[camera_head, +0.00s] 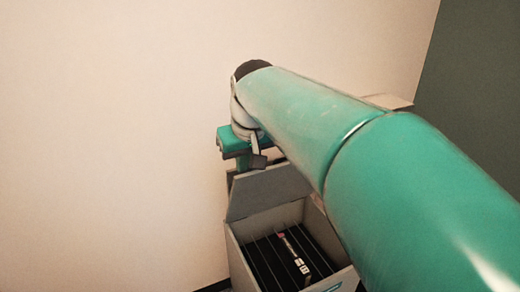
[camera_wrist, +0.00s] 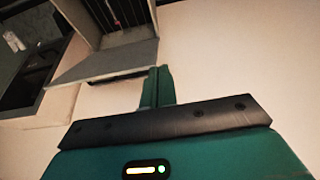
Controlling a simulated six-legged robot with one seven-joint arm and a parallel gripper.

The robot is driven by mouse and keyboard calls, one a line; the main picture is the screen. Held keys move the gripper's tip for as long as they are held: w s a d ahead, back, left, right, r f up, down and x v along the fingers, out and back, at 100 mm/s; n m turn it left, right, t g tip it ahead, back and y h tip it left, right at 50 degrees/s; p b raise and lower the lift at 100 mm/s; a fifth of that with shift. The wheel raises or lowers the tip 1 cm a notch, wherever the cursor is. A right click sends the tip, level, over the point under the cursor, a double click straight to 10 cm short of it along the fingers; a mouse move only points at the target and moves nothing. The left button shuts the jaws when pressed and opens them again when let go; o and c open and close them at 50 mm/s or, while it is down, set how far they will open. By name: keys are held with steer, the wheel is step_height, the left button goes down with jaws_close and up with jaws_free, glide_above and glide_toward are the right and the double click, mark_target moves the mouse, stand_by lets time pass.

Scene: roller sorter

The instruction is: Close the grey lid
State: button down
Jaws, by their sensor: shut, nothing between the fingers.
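The grey lid (camera_head: 268,190) stands raised, tilted up from the back edge of an open light-coloured box (camera_head: 237,247) in the head view. The box holds several dark upright items with one bearing white and red marks (camera_head: 295,255). My gripper (camera_head: 243,163) is behind the lid at its upper left, its fingertips partly hidden there. In the wrist view my gripper's fingers (camera_wrist: 157,72) are shut and empty, close to the edge of the lid (camera_wrist: 105,60). I cannot tell whether they touch it. The box opening (camera_wrist: 118,18) shows beyond the lid.
A pale wall (camera_head: 110,130) fills the left and back of the head view, with a dark green wall (camera_head: 480,90) at right. A dark object (camera_wrist: 25,82) lies at the left of the wrist view.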

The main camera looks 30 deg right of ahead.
steer(key=w+d+g, duration=0.1)
steer(key=w+d, duration=1)
steer(key=w, duration=0.1)
steer(key=g, duration=0.1)
glide_above(277, 162)
steer(key=f, duration=1.4)
steer(key=shift+w, duration=0.3)
steer(key=shift+s+f, duration=0.25)
steer(key=shift+s, duration=0.05)
steer(key=shift+s+a+f, duration=0.1)
steer(key=shift+s+f, duration=0.05)
steer(key=shift+s, duration=0.4)
steer(key=shift+s+a+f, duration=0.1)
steer(key=shift+s, duration=0.4)
steer(key=shift+s+f, duration=0.3)
steer(key=shift+f, duration=0.05)
steer(key=shift+s, duration=0.2)
steer(key=shift+w, duration=0.1)
